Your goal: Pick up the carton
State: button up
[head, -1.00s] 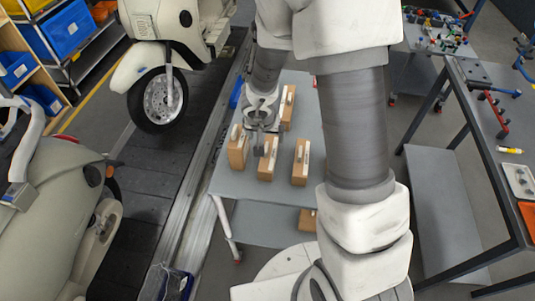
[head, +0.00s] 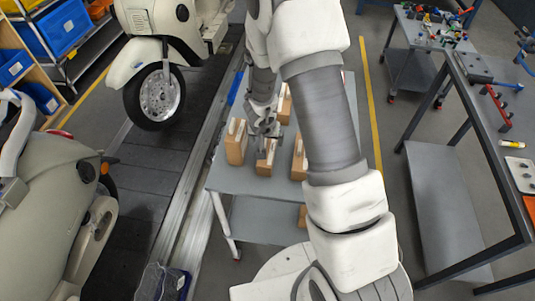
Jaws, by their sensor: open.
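Several brown cartons with pale strips on top stand on a grey table. One stands at the left (head: 236,145), one at the front middle (head: 265,163), one at the right (head: 299,160) partly behind my arm, and one at the back (head: 284,108). My gripper (head: 266,138) is open and points down, at or just above the top of the front middle carton. Its fingers are small in the picture, and I cannot tell whether they touch or straddle that carton. Nothing is seen held.
The grey table (head: 222,178) has a lower shelf (head: 262,222) with another carton (head: 303,214), partly hidden by my arm. A conveyor with scooters (head: 158,95) runs along the left. A dark-framed workbench (head: 455,210) stands at the right, with floor between.

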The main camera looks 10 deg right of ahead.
aim_at(268, 144)
jog(key=b+x, duration=0.2)
jog(key=x, duration=0.3)
jog(key=shift+w+d+f+b, duration=0.1)
jog(key=shift+w+b, duration=0.05)
jog(key=shift+b, duration=0.15)
jog(key=c, duration=1.5)
jog(key=shift+r, duration=0.25)
jog(key=shift+r+p, duration=0.45)
jog(key=shift+p, duration=0.1)
notch_tip(268, 144, up, 3)
jog(key=p, duration=0.2)
jog(key=shift+p, duration=0.3)
jog(key=s+d+r, duration=0.2)
jog(key=d, duration=0.1)
jog(key=s+d+r, duration=0.2)
jog(key=d, duration=0.1)
jog(key=s+d+r, duration=0.2)
jog(key=d, duration=0.2)
jog(key=shift+r, duration=0.4)
